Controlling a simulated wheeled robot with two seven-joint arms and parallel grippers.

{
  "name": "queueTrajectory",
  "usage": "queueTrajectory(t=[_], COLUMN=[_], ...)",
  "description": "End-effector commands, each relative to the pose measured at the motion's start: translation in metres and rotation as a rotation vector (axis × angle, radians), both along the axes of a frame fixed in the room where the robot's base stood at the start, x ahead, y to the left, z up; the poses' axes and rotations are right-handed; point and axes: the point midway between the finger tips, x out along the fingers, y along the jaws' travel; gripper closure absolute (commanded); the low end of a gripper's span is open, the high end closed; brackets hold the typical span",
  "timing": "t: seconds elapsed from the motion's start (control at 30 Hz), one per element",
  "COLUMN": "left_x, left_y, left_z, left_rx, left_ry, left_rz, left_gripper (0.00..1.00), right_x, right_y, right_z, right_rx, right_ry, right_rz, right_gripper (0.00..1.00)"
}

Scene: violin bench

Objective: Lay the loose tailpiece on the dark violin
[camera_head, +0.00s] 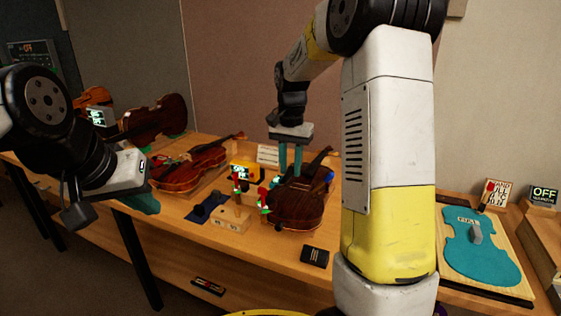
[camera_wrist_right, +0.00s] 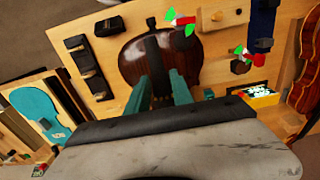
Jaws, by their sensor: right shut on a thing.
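The dark violin (camera_head: 293,207) lies on the bench in the head view, wide end towards me and neck pointing away. It also shows in the right wrist view (camera_wrist_right: 127,66). My right gripper (camera_head: 291,173) is above its body, fingers pointing down. In the right wrist view my right gripper (camera_wrist_right: 160,88) is shut on a narrow dark piece between its teal fingers, apparently the tailpiece. It blends with the dark violin behind, so I cannot tell whether they touch. My left gripper (camera_head: 142,203) is at the left, away from the violin; its opening is unclear.
A reddish violin (camera_head: 190,167) lies further left on the bench (camera_head: 190,230). A black box (camera_head: 315,256) lies near the front edge. A teal violin-shaped plate (camera_head: 480,250) is at the right.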

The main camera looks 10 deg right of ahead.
Motion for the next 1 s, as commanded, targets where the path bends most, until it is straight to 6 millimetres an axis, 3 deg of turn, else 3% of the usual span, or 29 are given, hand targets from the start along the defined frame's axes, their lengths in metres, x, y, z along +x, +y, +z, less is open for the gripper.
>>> queueTrajectory(t=[0.5, 1.0], left_x=[0.000, 0.000], left_y=[0.000, 0.000], left_z=[0.000, 0.000], left_rx=[0.000, 0.000], left_ry=[0.000, 0.000], left_rz=[0.000, 0.000], left_gripper=[1.00, 1.00], right_x=[0.000, 0.000], right_y=[0.000, 0.000], right_z=[-0.043, -0.046], right_rx=[0.000, 0.000], right_ry=[0.001, 0.000], right_rz=[0.000, 0.000], right_gripper=[1.00, 1.00])
